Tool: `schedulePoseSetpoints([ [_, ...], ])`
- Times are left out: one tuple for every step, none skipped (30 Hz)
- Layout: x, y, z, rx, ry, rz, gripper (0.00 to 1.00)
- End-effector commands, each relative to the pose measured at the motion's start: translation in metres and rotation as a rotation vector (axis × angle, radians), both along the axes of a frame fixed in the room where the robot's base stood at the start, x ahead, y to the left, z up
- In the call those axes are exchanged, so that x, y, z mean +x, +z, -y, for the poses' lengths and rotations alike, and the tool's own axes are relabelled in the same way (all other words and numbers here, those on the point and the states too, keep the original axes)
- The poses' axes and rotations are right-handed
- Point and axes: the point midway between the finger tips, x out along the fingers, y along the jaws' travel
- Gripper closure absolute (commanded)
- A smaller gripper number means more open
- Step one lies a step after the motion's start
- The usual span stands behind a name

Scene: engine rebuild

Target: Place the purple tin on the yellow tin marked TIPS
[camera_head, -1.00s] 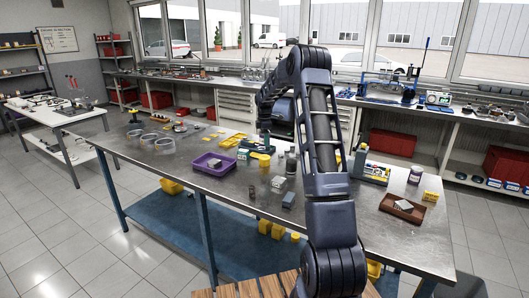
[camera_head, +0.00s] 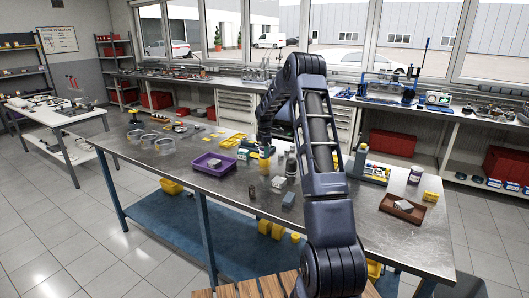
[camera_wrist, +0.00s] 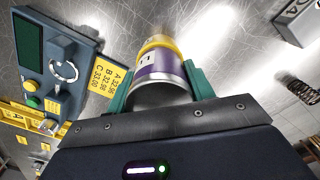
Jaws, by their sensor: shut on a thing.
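My gripper (camera_wrist: 158,90) is shut on a purple tin (camera_wrist: 158,66), with a green finger on each side of it in the wrist view. The tin has a purple band with a pale label and a grey metal end facing the camera. A yellow round part (camera_wrist: 157,43) shows just beyond its far end; I cannot tell whether it is the yellow tin, or whether they touch. In the head view my gripper is partly hidden by my arm, over the middle of the bench near a yellow tin-like object (camera_head: 264,167). No TIPS marking is readable.
A grey-green gauge unit (camera_wrist: 58,65) and a yellow number card (camera_wrist: 111,76) lie close left of the gripper. A metal block (camera_wrist: 298,20) and a dark spring (camera_wrist: 297,88) lie to the right. A purple tray (camera_head: 214,171) stands left on the bench (camera_head: 165,178).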

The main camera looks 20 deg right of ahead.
Motion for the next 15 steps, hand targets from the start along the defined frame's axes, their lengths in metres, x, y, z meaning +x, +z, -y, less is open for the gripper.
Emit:
schedulePoseSetpoints([
  [0.0,-0.0013,0.0,0.0,0.0,0.0,0.79],
  [0.0001,-0.002,0.0,0.0,0.0,0.0,0.79],
  [0.0,-0.0022,0.0,0.0,0.0,0.0,0.42],
  [0.0,-0.0021,0.0,0.0,0.0,0.0,0.36],
  [0.0,-0.0021,0.0,0.0,0.0,0.0,0.3],
  [0.0,-0.0021,0.0,0.0,0.0,0.0,0.26],
  [0.0,-0.002,0.0,0.0,0.0,0.0,0.26],
  [0.0,-0.002,0.0,0.0,0.0,0.0,0.26],
  [0.0,-0.002,0.0,0.0,0.0,0.0,0.26],
  [0.0,-0.002,0.0,0.0,0.0,0.0,0.26],
  [0.0,-0.002,0.0,0.0,0.0,0.0,0.26],
  [0.0,-0.002,0.0,0.0,0.0,0.0,0.26],
  [0.0,-0.0019,0.0,0.0,0.0,0.0,0.26],
  [0.0,-0.0015,0.0,0.0,0.0,0.0,0.26],
  [0.0,-0.0004,-0.0001,0.0,0.0,0.0,0.26],
])
